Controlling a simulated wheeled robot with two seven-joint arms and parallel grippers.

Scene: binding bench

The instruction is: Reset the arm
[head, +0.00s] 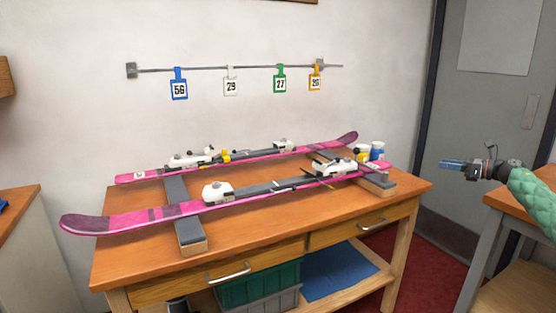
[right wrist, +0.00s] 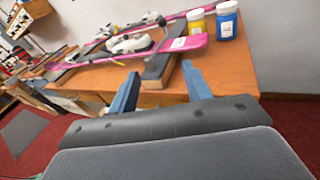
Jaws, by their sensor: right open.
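My right gripper (head: 452,165) is at the right of the head view, off the bench's right end, in front of the grey door. Its blue fingers also show in the right wrist view (right wrist: 160,90). They are apart with nothing between them. The right arm, in a green padded sleeve, comes in from the right edge. My left gripper is not in the head view.
A wooden bench (head: 270,235) carries two pink skis (head: 130,219) on supports (head: 190,232). Two small jars (head: 377,151) stand at its back right. Numbered tags (head: 179,89) hang from a wall rail. Another table (head: 540,173) stands at right.

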